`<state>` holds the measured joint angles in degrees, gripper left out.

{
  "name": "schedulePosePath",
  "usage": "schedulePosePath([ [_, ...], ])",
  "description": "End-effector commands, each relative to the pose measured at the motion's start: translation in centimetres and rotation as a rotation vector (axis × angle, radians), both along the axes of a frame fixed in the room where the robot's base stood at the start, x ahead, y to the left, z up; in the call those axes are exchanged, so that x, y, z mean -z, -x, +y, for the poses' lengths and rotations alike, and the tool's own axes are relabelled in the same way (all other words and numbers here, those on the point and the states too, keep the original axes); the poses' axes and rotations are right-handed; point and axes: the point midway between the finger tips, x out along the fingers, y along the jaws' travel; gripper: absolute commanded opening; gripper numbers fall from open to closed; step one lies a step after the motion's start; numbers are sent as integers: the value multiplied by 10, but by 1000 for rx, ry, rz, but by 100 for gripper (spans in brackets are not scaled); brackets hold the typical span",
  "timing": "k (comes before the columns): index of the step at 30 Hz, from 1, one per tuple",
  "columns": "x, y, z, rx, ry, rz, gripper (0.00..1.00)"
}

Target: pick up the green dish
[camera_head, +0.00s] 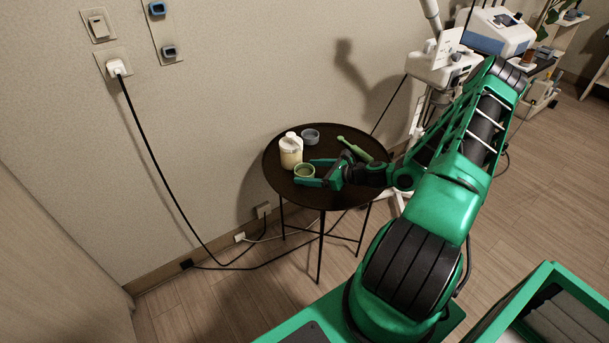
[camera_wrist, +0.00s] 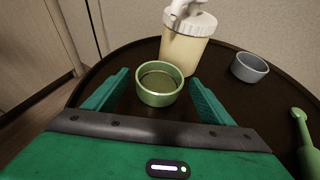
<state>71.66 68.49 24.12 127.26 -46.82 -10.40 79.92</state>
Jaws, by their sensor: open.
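The green dish (camera_head: 305,171) is a small round bowl standing upright on the dark round table (camera_head: 282,187). I cannot tell whether a finger touches the dish.
A cream bottle with a white pump top (camera_head: 290,151) stands right behind the dish. A grey bowl (camera_head: 310,136) and a green handled tool (camera_head: 354,148) are also on the table. A black cord (camera_head: 150,155) hangs down the wall. A green-edged bin (camera_head: 545,285) is at lower right.

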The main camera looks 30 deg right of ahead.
Motion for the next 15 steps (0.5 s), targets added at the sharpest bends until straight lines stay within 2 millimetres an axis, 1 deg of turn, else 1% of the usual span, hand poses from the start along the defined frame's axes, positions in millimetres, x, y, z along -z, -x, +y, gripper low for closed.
schedulePosePath([
  [3,2,-5,3,0,1,0,77],
  [8,2,-5,3,-1,2,-1,77],
  [9,2,-5,4,-2,1,-1,67],
  [11,2,-5,4,-2,1,-1,53],
  [12,2,-5,4,-2,1,-1,43],
  [13,2,-5,4,-2,1,-1,36],
  [14,2,-5,4,-2,1,-1,29],
  [15,2,-5,4,-2,1,-1,29],
])
